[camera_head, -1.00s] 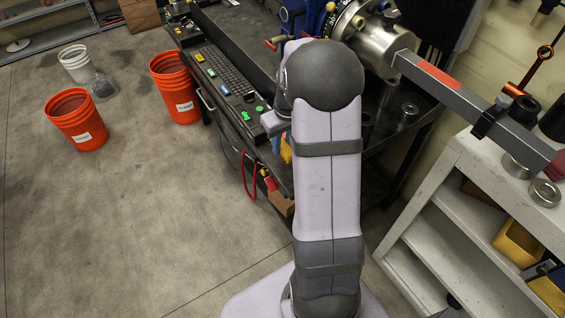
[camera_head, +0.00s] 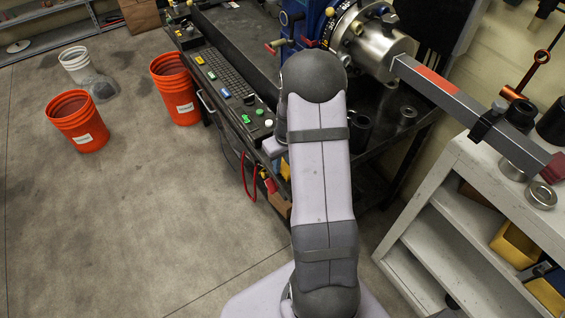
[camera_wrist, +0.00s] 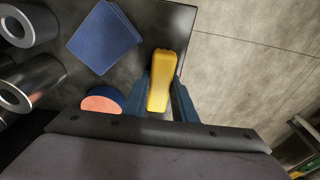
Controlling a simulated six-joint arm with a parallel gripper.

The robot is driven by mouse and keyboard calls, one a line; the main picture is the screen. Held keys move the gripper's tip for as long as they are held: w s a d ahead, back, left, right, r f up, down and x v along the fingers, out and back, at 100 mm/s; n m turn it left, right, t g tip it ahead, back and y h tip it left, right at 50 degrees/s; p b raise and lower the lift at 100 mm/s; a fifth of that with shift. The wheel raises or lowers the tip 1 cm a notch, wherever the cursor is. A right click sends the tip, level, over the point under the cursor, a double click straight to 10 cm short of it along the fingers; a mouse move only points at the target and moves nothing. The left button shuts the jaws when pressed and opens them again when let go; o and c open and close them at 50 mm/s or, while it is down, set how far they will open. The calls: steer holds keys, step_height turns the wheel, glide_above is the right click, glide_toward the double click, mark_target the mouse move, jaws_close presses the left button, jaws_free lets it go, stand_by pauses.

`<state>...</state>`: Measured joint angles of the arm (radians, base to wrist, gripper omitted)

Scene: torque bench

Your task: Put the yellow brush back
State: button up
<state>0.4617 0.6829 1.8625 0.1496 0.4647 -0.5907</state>
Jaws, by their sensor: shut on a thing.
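In the wrist view the yellow brush (camera_wrist: 161,78) sits between the two blue fingers of my gripper (camera_wrist: 161,98). My gripper is shut on it. The brush points away from the palm, over a dark bench top (camera_wrist: 183,20) close to its edge. I cannot tell whether the brush touches the surface. In the head view my arm hides the gripper; a small yellow patch (camera_head: 285,172) shows just left of the arm, and I cannot tell whether it is the brush.
The wrist view shows a blue square block (camera_wrist: 104,38), a blue round piece with an orange face (camera_wrist: 103,101) and metal cylinders (camera_wrist: 34,83) left of the brush. Bare floor lies right. The head view shows orange buckets (camera_head: 77,122), a keyboard (camera_head: 228,78) and a white shelf (camera_head: 440,210).

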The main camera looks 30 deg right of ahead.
steer(key=shift+f, duration=0.1)
steer(key=o, duration=0.9)
step_height(320, 180, up, 12)
steer(key=s+b, duration=0.1)
steer(key=s, duration=0.1)
steer(key=shift+g, duration=0.9)
steer(key=s+a, duration=0.5)
steer(key=a, duration=0.1)
steer(key=s+a+f, duration=0.1)
steer(key=s+a, duration=1)
steer(key=a, duration=0.1)
steer(key=shift+s+a+f, duration=0.2)
steer(key=shift+s+f, duration=0.2)
